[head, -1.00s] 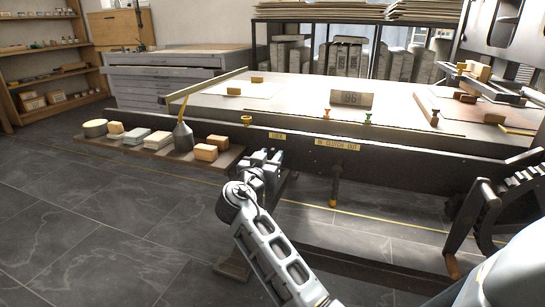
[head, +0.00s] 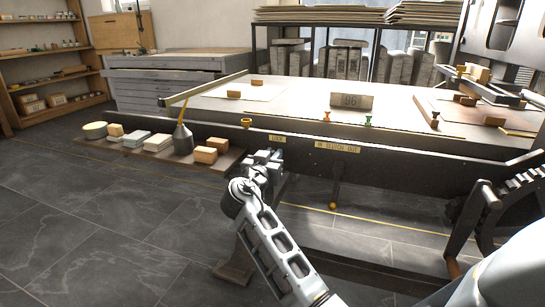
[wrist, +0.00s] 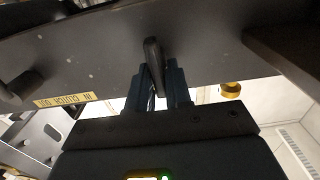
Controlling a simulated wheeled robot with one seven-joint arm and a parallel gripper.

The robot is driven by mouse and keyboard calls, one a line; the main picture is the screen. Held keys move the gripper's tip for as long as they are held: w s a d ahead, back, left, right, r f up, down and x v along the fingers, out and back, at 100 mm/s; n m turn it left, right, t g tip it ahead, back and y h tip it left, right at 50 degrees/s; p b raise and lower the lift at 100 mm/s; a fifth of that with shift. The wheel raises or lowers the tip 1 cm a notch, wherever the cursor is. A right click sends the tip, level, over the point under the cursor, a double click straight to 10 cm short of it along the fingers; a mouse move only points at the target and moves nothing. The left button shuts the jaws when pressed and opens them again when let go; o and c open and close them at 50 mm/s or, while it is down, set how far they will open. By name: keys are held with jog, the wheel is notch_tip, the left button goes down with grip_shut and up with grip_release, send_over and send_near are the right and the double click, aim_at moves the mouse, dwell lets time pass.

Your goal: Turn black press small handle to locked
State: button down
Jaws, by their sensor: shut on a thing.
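The black press (head: 400,172) has a long dark side rail with a small "LOCK" plate (head: 277,139). My gripper (head: 270,157) is at this rail, just below that plate, and covers the small handle in the head view. In the wrist view the small handle (wrist: 152,55) is a slim black lever standing against the dark rail. My gripper (wrist: 158,88) is shut on it, with one finger on each side. The handle's lower part is hidden between the fingers. I cannot read the handle's lock setting.
An "IN CLUTCH OUT" plate (head: 337,147) and a hanging clutch lever (head: 335,187) with a yellow tip are right of my gripper. A low shelf (head: 215,166) with blocks and an oil can (head: 183,140) is to the left. A gear wheel (head: 497,205) stands at the right.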

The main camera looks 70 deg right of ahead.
jog(key=shift+w+n, duration=0.1)
jog(key=shift+n, duration=0.3)
jog(key=shift+w+a+f+n+p, duration=0.1)
jog(key=shift+w+f+n+p, duration=0.15)
jog(key=shift+n+p, duration=1.9)
jog(key=shift+w+f+n+p, duration=0.25)
jog(key=shift+n+p, duration=0.55)
jog(key=shift+n, duration=2.8)
jog(key=shift+w+a+f+n+p, duration=0.1)
jog(key=shift+w+f+n+p, duration=0.15)
jog(key=shift+n+p, duration=1.9)
jog(key=shift+f+n+b, duration=0.1)
jog(key=shift+n+b, duration=0.55)
jog(key=shift+n, duration=0.25)
jog(key=c, duration=1.2)
grip_release()
jog(key=shift+d, duration=0.1)
jog(key=shift+o, duration=0.2)
